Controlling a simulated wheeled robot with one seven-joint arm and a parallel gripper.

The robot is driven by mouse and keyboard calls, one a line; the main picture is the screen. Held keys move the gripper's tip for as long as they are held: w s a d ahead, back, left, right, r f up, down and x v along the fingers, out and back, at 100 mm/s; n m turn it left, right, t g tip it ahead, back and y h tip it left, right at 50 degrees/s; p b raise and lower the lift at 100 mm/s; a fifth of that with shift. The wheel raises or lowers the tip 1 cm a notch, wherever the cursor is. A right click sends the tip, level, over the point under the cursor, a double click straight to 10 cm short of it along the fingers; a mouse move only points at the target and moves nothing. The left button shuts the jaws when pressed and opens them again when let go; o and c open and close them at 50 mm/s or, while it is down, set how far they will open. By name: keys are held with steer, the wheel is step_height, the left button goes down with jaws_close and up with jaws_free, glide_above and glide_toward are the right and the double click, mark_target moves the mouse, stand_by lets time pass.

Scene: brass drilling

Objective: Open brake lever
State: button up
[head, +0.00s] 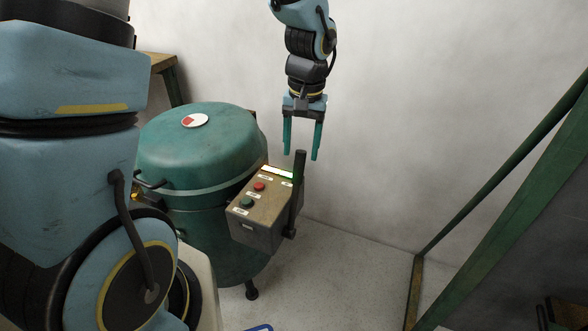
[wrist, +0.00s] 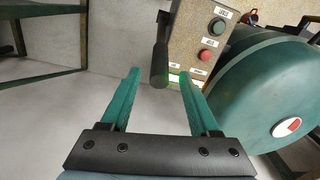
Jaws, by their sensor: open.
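The brake lever (head: 298,185) is a dark upright bar with a thick grip, mounted on the right side of the control box (head: 262,215) on the green drum machine (head: 205,150). My gripper (head: 301,155) is open and empty, fingers pointing down, just above the lever's top. In the wrist view, the lever's grip (wrist: 159,65) lies ahead of and between the two green fingers of my gripper (wrist: 160,75), nearer the right one in depth unclear. I cannot tell whether any finger touches it.
The control box carries a red button (head: 259,186) and a green button (head: 246,203). The drum's rounded lid stands close to the box. A green frame (head: 500,180) stands at the right. Floor between frame and machine is clear.

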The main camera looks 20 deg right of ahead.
mark_target(299, 172)
steer(key=f, duration=0.7)
steer(key=shift+a+f, duration=0.2)
steer(key=shift+c, duration=0.2)
jaws_close()
stand_by(1.0)
